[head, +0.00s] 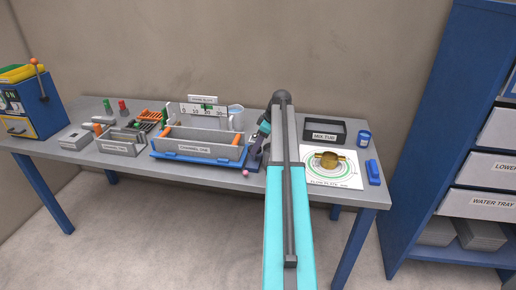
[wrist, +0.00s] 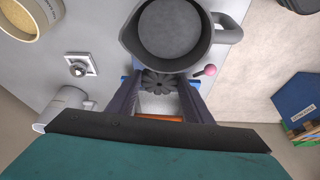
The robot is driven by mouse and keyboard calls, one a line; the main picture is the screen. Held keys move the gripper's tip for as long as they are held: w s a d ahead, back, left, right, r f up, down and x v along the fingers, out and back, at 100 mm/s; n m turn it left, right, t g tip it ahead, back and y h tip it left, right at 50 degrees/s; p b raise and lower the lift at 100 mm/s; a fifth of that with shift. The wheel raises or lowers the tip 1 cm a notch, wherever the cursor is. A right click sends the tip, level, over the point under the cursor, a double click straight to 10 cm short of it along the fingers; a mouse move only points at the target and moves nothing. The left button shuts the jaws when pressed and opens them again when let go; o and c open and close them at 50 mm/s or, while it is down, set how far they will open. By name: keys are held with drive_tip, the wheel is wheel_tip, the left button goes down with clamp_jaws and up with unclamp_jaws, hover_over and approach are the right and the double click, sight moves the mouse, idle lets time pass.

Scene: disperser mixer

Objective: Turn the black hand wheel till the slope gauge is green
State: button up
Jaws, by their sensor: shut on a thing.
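The black hand wheel (wrist: 162,84) has a lobed rim and shows in the middle of the wrist view. My gripper (wrist: 162,88) is shut on it, with one finger on each side. In the head view my gripper (head: 261,135) is at the right end of the blue-based tray unit (head: 197,158), where the arm partly hides that end. The slope gauge (head: 203,111) is a white scale board standing behind the tray. A small green mark (head: 207,106) shows near its middle; its finer reading is too small to tell.
A dark grey jug (wrist: 172,30) stands close beyond the wheel. A pink ball (wrist: 210,70) is beside the wheel. A brass bowl (head: 329,159) sits on a ringed sheet, near the Mixtub tray (head: 324,131). Blue shelves (head: 421,130) stand at the right.

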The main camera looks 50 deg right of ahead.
drive_tip(key=shift+a+m+h+b, duration=0.1)
drive_tip(key=shift+m+h+b, duration=0.25)
drive_tip(key=shift+m, duration=0.65)
drive_tip(key=o, duration=0.9)
drive_tip(key=shift+o, duration=0.7)
drive_tip(key=b+v, duration=0.3)
drive_tip(key=v, duration=1.1)
drive_tip(key=shift+s+a, duration=0.1)
